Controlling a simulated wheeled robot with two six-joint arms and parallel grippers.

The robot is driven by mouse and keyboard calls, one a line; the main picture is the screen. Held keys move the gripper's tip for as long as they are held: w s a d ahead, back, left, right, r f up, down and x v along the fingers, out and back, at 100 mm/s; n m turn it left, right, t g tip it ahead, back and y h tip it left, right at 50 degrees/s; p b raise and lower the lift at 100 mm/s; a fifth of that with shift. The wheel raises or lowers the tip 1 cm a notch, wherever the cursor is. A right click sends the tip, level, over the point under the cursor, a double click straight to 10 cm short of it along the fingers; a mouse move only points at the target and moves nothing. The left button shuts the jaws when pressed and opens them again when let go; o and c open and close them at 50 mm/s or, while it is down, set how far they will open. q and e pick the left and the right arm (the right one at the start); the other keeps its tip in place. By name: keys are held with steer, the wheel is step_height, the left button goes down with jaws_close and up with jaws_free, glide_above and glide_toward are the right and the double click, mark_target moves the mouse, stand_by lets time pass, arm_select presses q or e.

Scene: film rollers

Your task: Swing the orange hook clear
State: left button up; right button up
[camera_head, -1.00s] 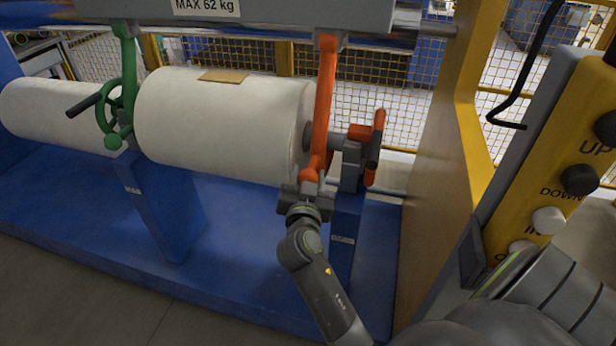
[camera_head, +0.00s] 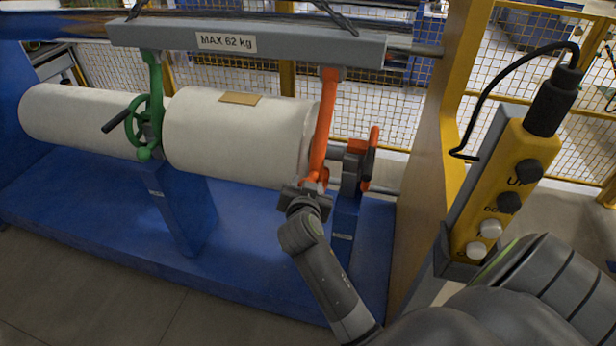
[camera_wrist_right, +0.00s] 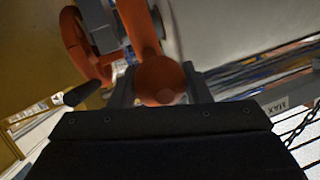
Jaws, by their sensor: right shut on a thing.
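The orange hook (camera_head: 322,125) hangs from the right part of the grey beam (camera_head: 280,45), its lower end tilted slightly left. It passes in front of the right end of the near white roll (camera_head: 238,138). My right gripper (camera_head: 312,190) is shut on the hook's low end. In the right wrist view, the hook's rounded orange tip (camera_wrist_right: 160,80) sits between the two grey fingers (camera_wrist_right: 160,88). I cannot tell whether the hook still touches the roll's shaft. The green hook (camera_head: 153,105) hangs at the roll's left end. My left gripper is not in view.
An orange handwheel (camera_head: 372,158) stands just right of the hook. A yellow post (camera_head: 432,150) and a yellow button pendant (camera_head: 500,190) stand farther right. The blue base (camera_head: 110,215) lies below the rolls. Free floor (camera_head: 90,310) shows in front.

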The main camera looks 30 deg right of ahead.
steer(key=shift+s+a+r+p, duration=0.25)
steer(key=shift+r+p, duration=0.2)
steer(key=shift+r, duration=0.15)
steer(key=shift+s+a+r+p, duration=0.1)
steer(key=shift+a+r+p, duration=0.15)
steer(key=shift+r+p, duration=0.25)
steer(key=shift+s+a+r+p, duration=0.25)
steer(key=shift+r+p, duration=0.15)
steer(key=shift+r, duration=0.2)
steer(key=shift+s+a+r+p, duration=0.2)
steer(key=shift+r+p, duration=0.15)
steer(key=shift+r, duration=0.25)
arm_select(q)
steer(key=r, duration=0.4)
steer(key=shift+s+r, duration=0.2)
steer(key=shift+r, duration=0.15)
arm_select(e)
steer(key=shift+w+r, duration=0.1)
steer(key=o, duration=1.3)
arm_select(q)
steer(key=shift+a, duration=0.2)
arm_select(e)
steer(key=shift+o, duration=0.3)
steer(key=shift+a, duration=0.1)
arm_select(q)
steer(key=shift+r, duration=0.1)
